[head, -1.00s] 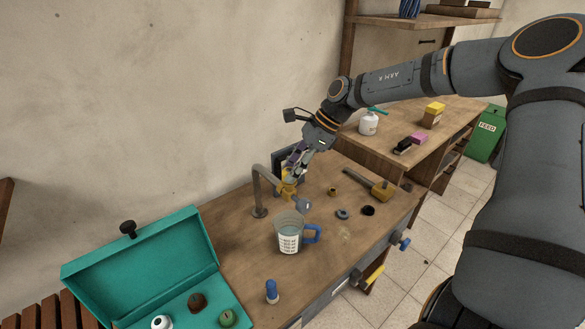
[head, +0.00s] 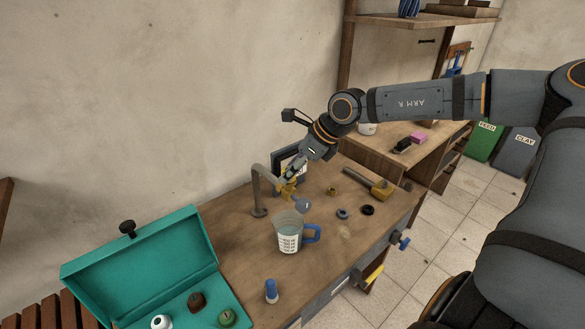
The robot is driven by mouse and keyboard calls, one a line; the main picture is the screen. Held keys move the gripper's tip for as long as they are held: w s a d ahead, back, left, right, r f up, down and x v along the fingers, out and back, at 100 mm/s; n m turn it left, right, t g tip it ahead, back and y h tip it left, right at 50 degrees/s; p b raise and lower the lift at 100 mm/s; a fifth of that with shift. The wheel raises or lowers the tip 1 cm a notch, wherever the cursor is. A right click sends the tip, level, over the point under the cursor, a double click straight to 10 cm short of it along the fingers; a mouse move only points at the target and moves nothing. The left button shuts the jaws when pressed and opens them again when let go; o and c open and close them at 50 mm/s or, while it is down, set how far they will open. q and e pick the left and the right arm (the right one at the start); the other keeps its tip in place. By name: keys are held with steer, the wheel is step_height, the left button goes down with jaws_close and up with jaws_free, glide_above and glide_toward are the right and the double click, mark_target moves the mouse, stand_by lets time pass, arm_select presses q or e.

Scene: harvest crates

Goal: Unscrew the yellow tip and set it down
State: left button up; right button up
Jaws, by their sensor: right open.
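In the head view a bent grey pipe (head: 259,190) stands on the workbench. My left gripper is not in view.
A measuring cup (head: 287,240) with a blue handle stands just in front of the pipe. An open teal case (head: 150,262) is front left.

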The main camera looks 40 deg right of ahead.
steer(key=m+h, duration=0.1)
steer(key=m, duration=0.1)
steer(key=m+t+h, duration=0.1)
steer(key=m, duration=0.2)
steer(key=shift+s+a+h, duration=0.1)
steer(key=shift+a+h, duration=0.05)
steer(key=shift+h, duration=0.15)
steer(key=shift+a+m+h, duration=0.15)
steer(key=shift+m+h, duration=0.15)
steer(key=shift+m, duration=0.2)
steer(key=c, duration=0.6)
steer(key=shift+n+y, duration=0.5)
steer(key=shift+n, duration=0.3)
steer(key=shift+c, duration=0.2)
steer(key=n+y, duration=0.1)
steer(key=n, duration=0.1)
steer(key=n+g+y, duration=0.1)
steer(key=n, duration=0.2)
steer(key=shift+d+y, duration=0.3)
steer(key=shift+d, duration=0.1)
steer(key=n+g, duration=0.1)
steer(key=n, duration=0.1)
steer(key=n+y, duration=0.1)
steer(key=n+g+y, duration=0.1)
steer(key=n, duration=0.1)
steer(key=shift+w+n+g, duration=0.3)
steer(key=o, duration=0.6)
steer(key=shift+d, duration=0.1)
steer(key=shift+o, duration=0.2)
